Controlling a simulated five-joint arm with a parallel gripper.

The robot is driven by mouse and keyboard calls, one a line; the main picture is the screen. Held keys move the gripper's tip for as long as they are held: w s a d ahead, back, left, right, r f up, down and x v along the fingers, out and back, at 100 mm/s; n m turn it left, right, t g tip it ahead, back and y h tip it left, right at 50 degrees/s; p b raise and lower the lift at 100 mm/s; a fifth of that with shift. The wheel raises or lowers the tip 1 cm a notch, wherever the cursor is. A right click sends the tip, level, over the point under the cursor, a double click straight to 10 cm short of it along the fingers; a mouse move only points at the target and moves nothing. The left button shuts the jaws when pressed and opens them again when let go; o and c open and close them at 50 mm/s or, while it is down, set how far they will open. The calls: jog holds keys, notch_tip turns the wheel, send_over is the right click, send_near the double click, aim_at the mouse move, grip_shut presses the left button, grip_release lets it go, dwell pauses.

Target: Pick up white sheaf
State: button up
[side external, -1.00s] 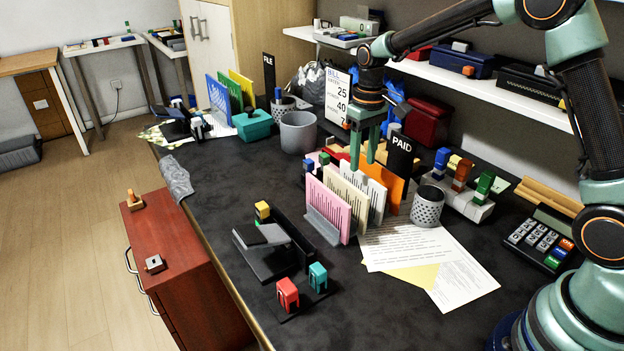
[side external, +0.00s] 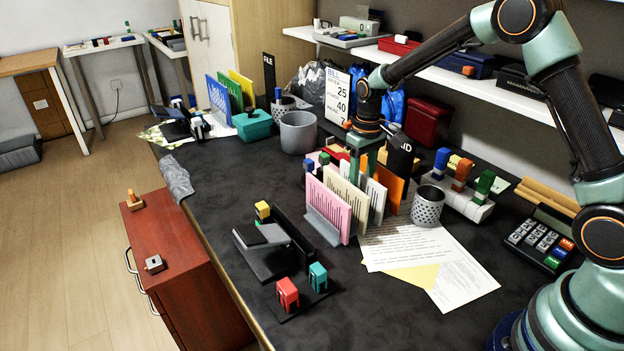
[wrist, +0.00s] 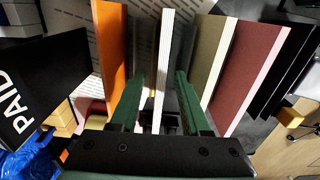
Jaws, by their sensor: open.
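The white sheaf (side external: 377,203) stands upright in the rack on the desk, between a cream sheaf (side external: 347,200) and an orange one (side external: 391,186). In the wrist view the white sheaf (wrist: 165,52) shows edge-on as a thin upright strip. My gripper (side external: 363,168) points down at the top of the rack. Its two green fingers (wrist: 157,88) are open, one on each side of the white sheaf, with a gap visible on both sides. The lower part of the sheaf is partly hidden by the cream sheaf in the side view.
A pink sheaf (side external: 328,203) stands at the rack's near end. A black PAID board (side external: 401,158) and a mesh cup (side external: 427,206) stand to the right. Loose papers (side external: 440,262) lie in front. A stapler-like black device (side external: 268,247) is at the left.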

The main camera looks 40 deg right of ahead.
jog(key=shift+f, duration=0.25)
dwell(0.4)
grip_shut()
